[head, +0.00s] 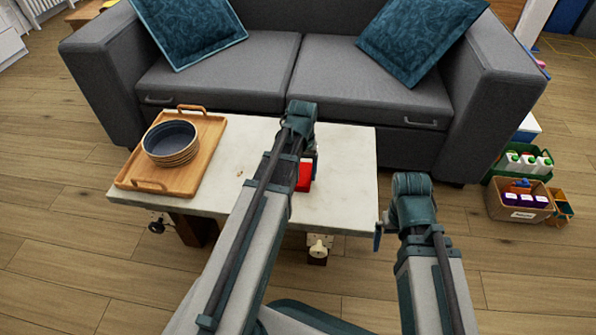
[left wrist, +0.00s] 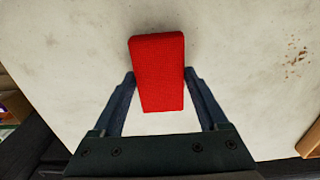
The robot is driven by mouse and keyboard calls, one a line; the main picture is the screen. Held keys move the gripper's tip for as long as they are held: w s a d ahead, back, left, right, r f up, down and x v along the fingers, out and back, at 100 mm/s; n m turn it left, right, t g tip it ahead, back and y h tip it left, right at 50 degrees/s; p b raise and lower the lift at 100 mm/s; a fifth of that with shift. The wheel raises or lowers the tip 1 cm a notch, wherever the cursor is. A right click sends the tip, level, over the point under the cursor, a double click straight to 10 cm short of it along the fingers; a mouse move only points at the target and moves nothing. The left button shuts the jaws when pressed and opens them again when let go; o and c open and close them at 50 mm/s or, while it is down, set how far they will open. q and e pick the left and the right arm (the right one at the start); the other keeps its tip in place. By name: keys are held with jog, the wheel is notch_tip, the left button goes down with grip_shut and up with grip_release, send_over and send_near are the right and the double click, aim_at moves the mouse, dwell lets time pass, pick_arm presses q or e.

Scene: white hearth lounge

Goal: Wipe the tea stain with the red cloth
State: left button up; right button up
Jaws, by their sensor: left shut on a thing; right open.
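The red cloth (left wrist: 157,72) is a folded, block-like piece between the two fingers of my left gripper (left wrist: 158,88) in the left wrist view. The gripper is shut on it, over the pale table top. In the head view, part of the cloth (head: 304,180) shows beside my left arm; the fingers are mostly hidden there. The tea stain (left wrist: 297,65) is a patch of small brown specks near the right edge of the left wrist view, apart from the cloth. My right gripper (head: 378,237) is open and empty, off the table's right side.
The low table (head: 350,190) has a wooden tray (head: 207,150) with stacked dark bowls (head: 171,140) at its left. A grey sofa (head: 350,85) stands right behind it. Bins with bottles (head: 520,165) and a box (head: 517,205) stand on the floor at right. The table's right part is clear.

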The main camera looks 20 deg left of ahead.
aim_at(324, 183)
pick_arm(q)
jog(key=shift+d, duration=0.1)
jog(key=shift+w+d+f, duration=0.1)
jog(key=shift+w+d, duration=0.15)
jog(key=shift+d, duration=0.5)
jog(key=shift+w+d+f, duration=0.1)
jog(key=shift+w+d, duration=0.1)
jog(key=shift+d, duration=0.6)
jog(key=shift+w+d+r, duration=0.1)
jog(key=shift+w+d, duration=0.15)
jog(key=shift+d, duration=0.6)
jog(key=shift+w+d+r, duration=0.1)
jog(key=shift+w+d, duration=0.15)
jog(key=shift+d, duration=0.6)
notch_tip(324, 183, up, 6)
jog(key=p, duration=0.6)
jog(key=shift+a, duration=0.1)
